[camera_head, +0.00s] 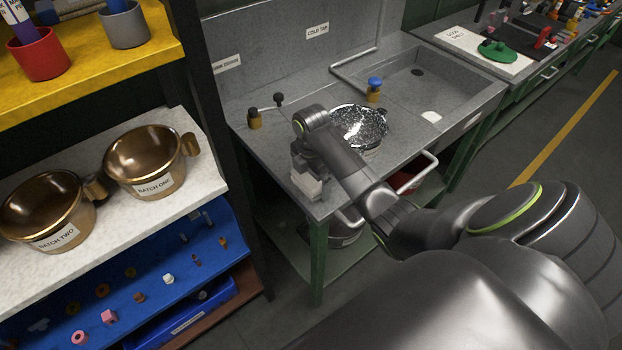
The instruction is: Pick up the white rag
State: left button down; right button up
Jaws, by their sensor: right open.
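A small white thing (431,116) lies by the near edge of the grey sink basin. It may be the white rag, but it is too small to tell for sure. My right gripper (308,184) points down over the front left part of the sink counter (265,150), left of the speckled pot and well apart from the white thing. The gripper is open. A pale patch shows at its fingertips; I cannot tell whether it is part of the fingers or a cloth beneath them. My left gripper is not in view.
A speckled pot (372,112) stands on the counter behind my right forearm. Two bronze pots (150,155) sit on the left shelf.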

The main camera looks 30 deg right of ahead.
jog(key=c, duration=0.7)
notch_tip(320, 180, up, 5)
jog(key=shift+w+r+b, duration=0.1)
jog(key=shift+b, duration=0.4)
notch_tip(320, 180, up, 3)
jog(key=p, duration=0.3)
jog(key=shift+r+p, duration=0.8)
jog(key=shift+r, duration=0.1)
